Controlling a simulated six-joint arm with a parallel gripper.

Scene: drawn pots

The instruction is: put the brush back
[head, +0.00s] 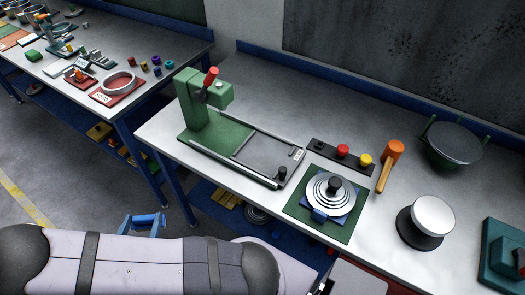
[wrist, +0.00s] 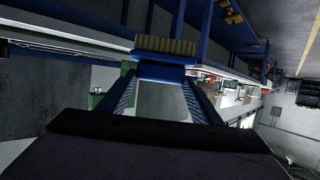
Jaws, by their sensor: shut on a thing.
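My gripper (wrist: 161,72) is shut on the brush (wrist: 166,46), which has a blue back and a row of tan bristles. In the wrist view the two blue fingers reach up to either side of the brush's back. In the head view my gripper (head: 146,222) is at the lower left, in front of the bench's front edge and over the floor. The brush is too small there to tell from the blue fingers. I cannot tell which spot is the brush's place.
The grey bench (head: 262,82) holds a green press (head: 212,118), a dial on a green plate (head: 332,192), an orange mallet (head: 389,162), a dark pot (head: 455,146) and a white-topped round thing (head: 432,216). A second bench (head: 135,44) stands at upper left.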

